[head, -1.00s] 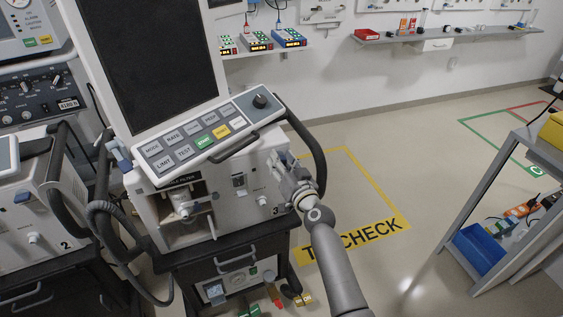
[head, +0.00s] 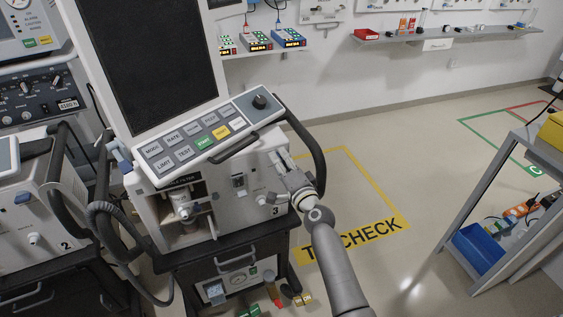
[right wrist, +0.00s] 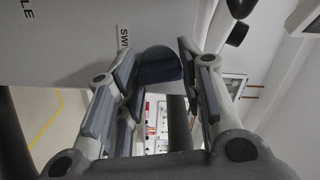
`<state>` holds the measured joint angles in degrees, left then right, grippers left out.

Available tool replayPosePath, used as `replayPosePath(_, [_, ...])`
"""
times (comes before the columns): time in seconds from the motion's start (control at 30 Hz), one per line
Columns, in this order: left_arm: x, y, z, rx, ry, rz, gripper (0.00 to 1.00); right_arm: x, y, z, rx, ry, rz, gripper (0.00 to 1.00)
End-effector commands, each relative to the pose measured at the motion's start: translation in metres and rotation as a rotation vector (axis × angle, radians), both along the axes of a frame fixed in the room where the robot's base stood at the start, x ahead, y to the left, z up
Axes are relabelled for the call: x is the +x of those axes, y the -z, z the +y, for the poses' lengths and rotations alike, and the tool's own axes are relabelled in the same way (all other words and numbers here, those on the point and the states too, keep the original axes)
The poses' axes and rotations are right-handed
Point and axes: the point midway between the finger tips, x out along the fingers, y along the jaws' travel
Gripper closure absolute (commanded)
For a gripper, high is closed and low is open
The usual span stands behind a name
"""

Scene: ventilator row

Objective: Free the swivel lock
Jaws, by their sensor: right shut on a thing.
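The dark blue swivel lock (right wrist: 160,65) shows in the right wrist view. It sits beside a partly covered label that begins "SWI" on the pale side of ventilator 3 (head: 228,210). My right gripper (right wrist: 157,82) has one finger on each side of the lock and is shut on it. In the head view my right gripper (head: 284,168) is at the right side of the ventilator, below the control panel (head: 205,135). There the lock cannot be made out behind the fingers. My left gripper is not in view.
Ventilator 2 (head: 30,215) stands at the left. A grey shelf rack with a blue bin (head: 478,248) is at the right. The floor between, marked in yellow, is clear.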

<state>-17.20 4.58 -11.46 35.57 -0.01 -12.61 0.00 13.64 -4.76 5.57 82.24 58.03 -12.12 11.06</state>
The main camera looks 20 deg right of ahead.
Motion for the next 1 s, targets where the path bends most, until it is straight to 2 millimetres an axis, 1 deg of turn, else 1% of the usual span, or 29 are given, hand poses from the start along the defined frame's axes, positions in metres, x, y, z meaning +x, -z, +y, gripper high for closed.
replayPosePath(0.2, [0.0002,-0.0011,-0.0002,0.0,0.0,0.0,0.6,0.0003,-0.0005,-0.001,0.148,0.002,0.014,0.88])
replayPosePath(0.4, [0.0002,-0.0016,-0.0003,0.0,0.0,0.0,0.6,0.0002,-0.0001,-0.0013,0.235,0.003,0.023,0.88])
replayPosePath(0.63, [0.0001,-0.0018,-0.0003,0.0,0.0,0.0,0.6,0.0002,0.0003,-0.0014,0.279,0.003,0.028,0.88])
replayPosePath(1.0, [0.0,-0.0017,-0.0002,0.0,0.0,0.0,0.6,0.0001,0.0006,-0.0014,0.287,0.003,0.029,0.88])
